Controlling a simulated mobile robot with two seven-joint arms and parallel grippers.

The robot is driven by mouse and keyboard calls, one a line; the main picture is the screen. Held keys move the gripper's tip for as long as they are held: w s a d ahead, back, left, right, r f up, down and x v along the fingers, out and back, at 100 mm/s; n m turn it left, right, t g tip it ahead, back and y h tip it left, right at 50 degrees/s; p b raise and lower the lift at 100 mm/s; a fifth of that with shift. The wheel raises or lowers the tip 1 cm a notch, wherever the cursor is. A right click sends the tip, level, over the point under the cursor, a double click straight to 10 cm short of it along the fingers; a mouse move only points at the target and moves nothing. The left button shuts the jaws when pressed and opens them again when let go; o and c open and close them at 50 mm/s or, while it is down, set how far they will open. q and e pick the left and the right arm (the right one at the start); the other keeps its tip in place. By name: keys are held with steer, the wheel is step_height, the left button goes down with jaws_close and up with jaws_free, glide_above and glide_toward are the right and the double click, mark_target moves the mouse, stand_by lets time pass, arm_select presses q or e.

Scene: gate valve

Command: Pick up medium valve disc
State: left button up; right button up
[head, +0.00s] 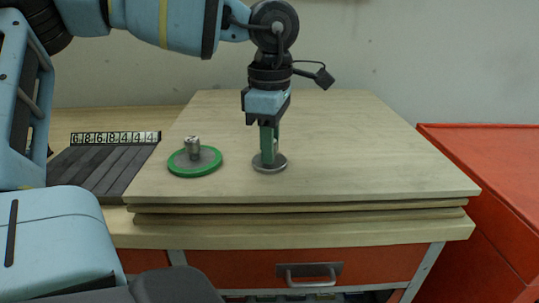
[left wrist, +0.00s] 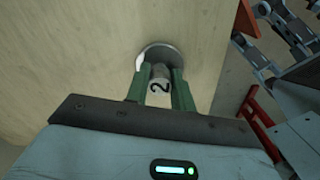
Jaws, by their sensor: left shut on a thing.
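The valve disc (head: 270,167) is a round grey metal plate with a short stem. It is at the middle of the wooden board in the head view. In the left wrist view the disc (left wrist: 161,52) shows beyond my fingers, and its stem (left wrist: 160,88) bears the number 2. My left gripper (head: 268,150) points straight down over the disc. Its green fingers are shut on the stem, one on each side. I cannot tell whether the disc touches the board. My right gripper is not in view.
A green-rimmed disc with a metal stem (head: 195,161) lies to the left on the wooden board (head: 350,150). Dark strips with a numbered scale (head: 115,138) lie farther left. A red cabinet (head: 480,170) stands at right. The board's right half is clear.

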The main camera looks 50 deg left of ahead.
arm_select(q)
steer(key=shift+r, duration=0.1)
steer(key=shift+r, duration=0.5)
steer(key=r, duration=0.2)
steer(key=shift+s+r, duration=0.3)
steer(key=s+d+r, duration=0.1)
steer(key=s, duration=1.4)
steer(key=shift+s+d+b, duration=0.15)
steer(key=shift+d+b, duration=0.25)
steer(key=shift+r, duration=0.1)
